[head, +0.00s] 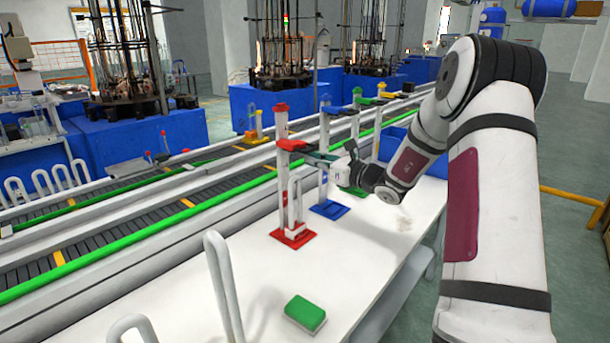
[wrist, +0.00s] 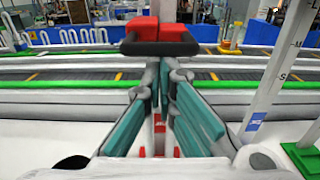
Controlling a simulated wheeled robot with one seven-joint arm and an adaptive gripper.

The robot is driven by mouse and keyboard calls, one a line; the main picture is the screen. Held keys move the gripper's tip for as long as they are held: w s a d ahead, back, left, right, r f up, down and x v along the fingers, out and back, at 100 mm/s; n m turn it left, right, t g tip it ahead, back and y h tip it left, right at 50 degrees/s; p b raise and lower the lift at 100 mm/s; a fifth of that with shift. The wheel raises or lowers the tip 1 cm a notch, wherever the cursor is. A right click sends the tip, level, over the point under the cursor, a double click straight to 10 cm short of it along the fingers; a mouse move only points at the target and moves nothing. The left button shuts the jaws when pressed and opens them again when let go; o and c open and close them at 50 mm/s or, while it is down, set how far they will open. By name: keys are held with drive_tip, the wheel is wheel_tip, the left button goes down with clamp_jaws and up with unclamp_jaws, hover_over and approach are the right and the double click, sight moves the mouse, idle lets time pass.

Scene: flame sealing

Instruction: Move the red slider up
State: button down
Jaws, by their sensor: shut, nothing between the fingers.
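The red slider (head: 291,145) sits high on a white post (head: 283,185) that rises from a red base (head: 293,238), with a red cap (head: 281,108) on top. In the wrist view the red slider (wrist: 142,27) has a dark bar-shaped handle (wrist: 160,48) across its front. My gripper (head: 308,155) is at the slider's right side. In the wrist view its teal fingers (wrist: 163,82) are shut and empty, with their tips close together just below the handle. I cannot tell whether they touch it.
A blue stand (head: 328,209), a yellow one and a green one stand farther back in the row. A green block (head: 305,313) and white bent tubes (head: 222,285) are on the white table (head: 255,280). The conveyor (head: 110,215) runs behind the table.

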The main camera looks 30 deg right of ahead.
sight(313, 149)
drive_tip(key=shift+r+p, duration=1.35)
drive_tip(key=shift+r, duration=1.7)
drive_tip(key=shift+f, duration=0.15)
drive_tip(key=shift+f+b, duration=0.4)
drive_tip(key=shift+f, duration=0.3)
drive_tip(key=p+v, duration=0.4)
drive_tip(key=v, duration=0.6)
